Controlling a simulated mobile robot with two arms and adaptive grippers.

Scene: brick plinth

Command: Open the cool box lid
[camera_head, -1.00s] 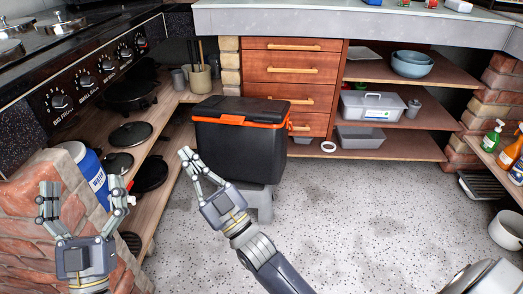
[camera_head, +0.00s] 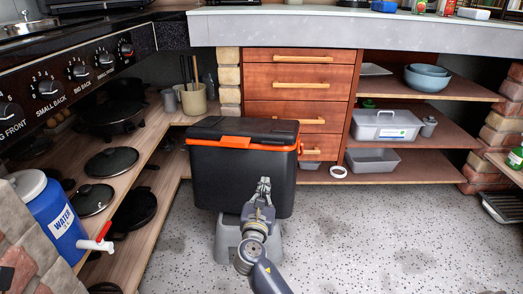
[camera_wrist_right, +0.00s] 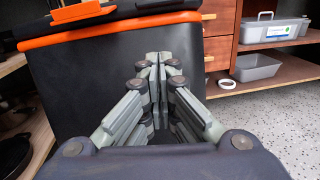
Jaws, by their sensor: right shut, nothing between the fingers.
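The cool box (camera_head: 232,178) is black with an orange rim band and stands on a grey step stool (camera_head: 228,238) in the middle of the head view. Its black lid (camera_head: 245,130) is down on the box. An orange latch shows on the front of the rim. My right gripper (camera_head: 264,182) is in front of the box's front wall, below the rim. In the right wrist view its fingers (camera_wrist_right: 157,62) are together and empty, with the box wall (camera_wrist_right: 85,80) behind them. I cannot tell whether they touch the wall. My left gripper is out of view.
A drawer cabinet (camera_head: 297,66) and open shelves (camera_head: 410,135) stand behind and right. Left are a stove (camera_head: 70,75), wooden shelves with pans, and a blue water container (camera_head: 55,218) with a tap. The speckled floor (camera_head: 370,235) on the right is clear.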

